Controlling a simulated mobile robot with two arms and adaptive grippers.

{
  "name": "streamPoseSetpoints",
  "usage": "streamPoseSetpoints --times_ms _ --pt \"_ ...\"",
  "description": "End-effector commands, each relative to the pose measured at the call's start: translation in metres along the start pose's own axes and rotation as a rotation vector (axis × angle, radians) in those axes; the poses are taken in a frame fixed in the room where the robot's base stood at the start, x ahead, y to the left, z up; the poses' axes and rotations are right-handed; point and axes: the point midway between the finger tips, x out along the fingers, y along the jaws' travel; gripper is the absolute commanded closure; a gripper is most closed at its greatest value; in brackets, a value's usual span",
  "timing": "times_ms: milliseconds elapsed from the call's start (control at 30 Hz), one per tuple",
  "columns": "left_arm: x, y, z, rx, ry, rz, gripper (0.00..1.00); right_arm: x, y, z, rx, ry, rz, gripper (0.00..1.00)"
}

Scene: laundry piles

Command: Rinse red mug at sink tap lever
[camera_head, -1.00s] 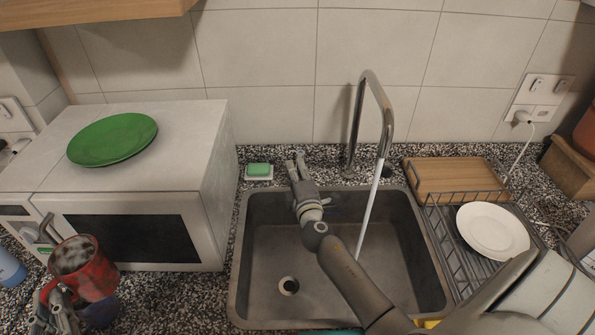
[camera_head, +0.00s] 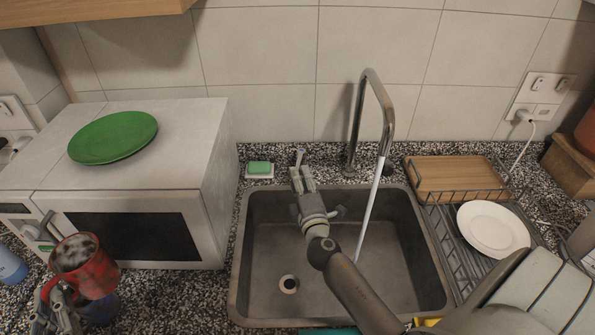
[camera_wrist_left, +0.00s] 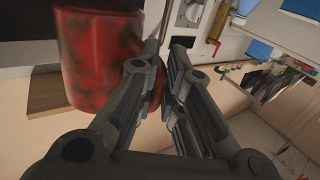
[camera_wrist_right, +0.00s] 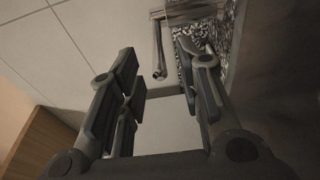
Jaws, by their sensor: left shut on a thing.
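The red mug (camera_head: 92,272), with dark patches on its side and a greyish inside, is held by my left gripper (camera_head: 58,300) above the counter, in front of the microwave. In the left wrist view my left gripper (camera_wrist_left: 158,75) is shut on the handle side of the mug (camera_wrist_left: 95,55). The tall tap (camera_head: 356,115) runs a water stream (camera_head: 368,215) into the sink (camera_head: 395,235). The short metal tap lever (camera_head: 300,156) stands behind the sink. My right gripper (camera_head: 303,182) is just in front of it, and its fingers are apart in the right wrist view (camera_wrist_right: 160,80).
The white microwave (camera_head: 215,175) with a green plate (camera_head: 113,137) stands left of the sink. A green sponge on a dish (camera_head: 259,169) lies near the lever. A rack (camera_head: 460,245) with a white plate (camera_head: 493,230) and a wooden board (camera_head: 455,178) are at the right.

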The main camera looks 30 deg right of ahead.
Motion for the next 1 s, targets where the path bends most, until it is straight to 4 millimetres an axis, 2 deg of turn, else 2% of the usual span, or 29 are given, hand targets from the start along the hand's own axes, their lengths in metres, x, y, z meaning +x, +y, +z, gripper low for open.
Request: streamPoseSetpoints --times_ms 33,200,400,600,1000 --pt "0.000 0.000 -0.002 -0.001 0.004 0.001 1.00 -0.012 -0.001 0.000 0.002 -0.001 -0.003 0.67" --pt "0.000 0.000 -0.002 -0.001 0.004 0.001 1.00 -0.043 -0.001 0.000 0.001 -0.001 -0.002 0.67" --pt "0.000 0.000 -0.002 -0.001 0.004 0.001 1.00 -0.065 0.000 0.000 0.000 -0.001 -0.001 0.67" --pt "0.000 0.000 -0.002 -0.001 0.004 0.001 1.00 -0.072 0.000 0.000 0.001 -0.001 0.000 0.67" --pt "0.000 0.000 -0.002 -0.001 0.004 0.001 1.00 -0.072 0.000 0.000 0.000 -0.001 -0.001 0.67"
